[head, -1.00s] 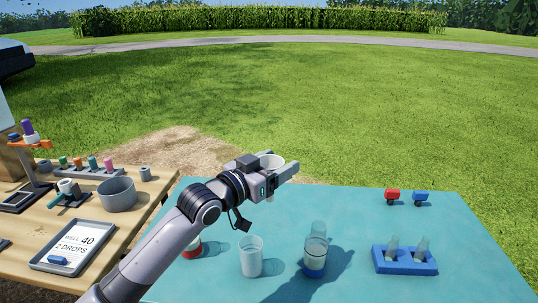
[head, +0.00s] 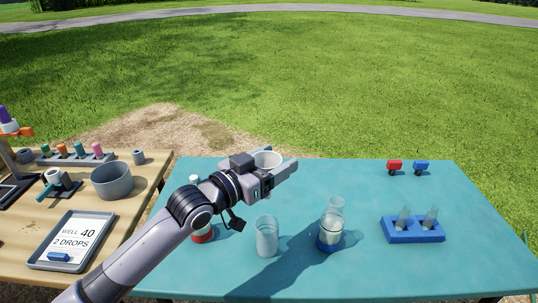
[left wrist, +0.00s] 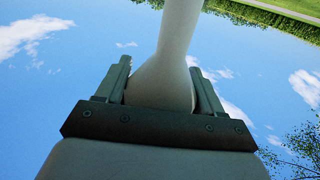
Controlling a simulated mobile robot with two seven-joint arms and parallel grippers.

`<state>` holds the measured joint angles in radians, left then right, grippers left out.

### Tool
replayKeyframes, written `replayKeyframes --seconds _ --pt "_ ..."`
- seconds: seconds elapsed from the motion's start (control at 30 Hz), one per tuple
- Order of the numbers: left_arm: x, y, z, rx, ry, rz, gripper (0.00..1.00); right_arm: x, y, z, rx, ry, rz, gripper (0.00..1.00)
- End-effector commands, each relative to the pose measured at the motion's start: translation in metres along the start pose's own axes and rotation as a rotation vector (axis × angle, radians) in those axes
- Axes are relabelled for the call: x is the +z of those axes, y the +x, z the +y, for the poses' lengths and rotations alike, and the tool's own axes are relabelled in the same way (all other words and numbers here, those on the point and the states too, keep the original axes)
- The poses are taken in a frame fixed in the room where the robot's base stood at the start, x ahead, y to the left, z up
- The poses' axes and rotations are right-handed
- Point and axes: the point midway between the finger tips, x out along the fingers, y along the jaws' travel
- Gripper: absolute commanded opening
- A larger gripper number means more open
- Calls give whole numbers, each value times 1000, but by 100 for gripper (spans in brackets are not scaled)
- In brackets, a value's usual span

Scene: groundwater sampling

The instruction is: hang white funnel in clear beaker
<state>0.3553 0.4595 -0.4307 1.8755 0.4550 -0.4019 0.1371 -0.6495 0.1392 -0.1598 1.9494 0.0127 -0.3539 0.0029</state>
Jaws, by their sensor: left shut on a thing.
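The white funnel (head: 267,160) is held between the fingers of my left gripper (head: 280,172), above the far part of the teal table, with its wide mouth up. In the left wrist view, the fingers (left wrist: 160,85) close on the funnel's cone (left wrist: 163,80) from both sides, and its pale stem runs to the top of the picture. The clear beaker (head: 267,238) stands upright on the teal table, nearer to me than the gripper and apart from the funnel. My right gripper does not show.
A clear vessel with a blue base (head: 330,234) stands right of the beaker. A red-based one (head: 202,234) is partly hidden by my left arm. A blue rack (head: 412,232) holds two clear vials. A wooden table (head: 130,219) with a grey bowl (head: 111,181) is left.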

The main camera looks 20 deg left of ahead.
Motion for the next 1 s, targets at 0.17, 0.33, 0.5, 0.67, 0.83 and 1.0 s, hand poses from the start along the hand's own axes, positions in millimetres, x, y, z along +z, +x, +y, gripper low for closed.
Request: replayKeyframes --seconds 0.17,0.33,0.5,0.67,0.83,1.0 --pt "0 0 1 3 0 0 38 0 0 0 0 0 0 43" --pt "1 0 1 2 0 0 38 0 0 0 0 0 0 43" --pt "-1 0 1 2 0 -1 38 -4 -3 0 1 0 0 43" --pt "12 0 1 2 0 -3 38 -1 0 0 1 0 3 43" --pt "29 0 1 2 0 -3 38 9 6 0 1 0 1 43" --pt "46 0 1 2 0 -2 38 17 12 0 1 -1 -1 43"
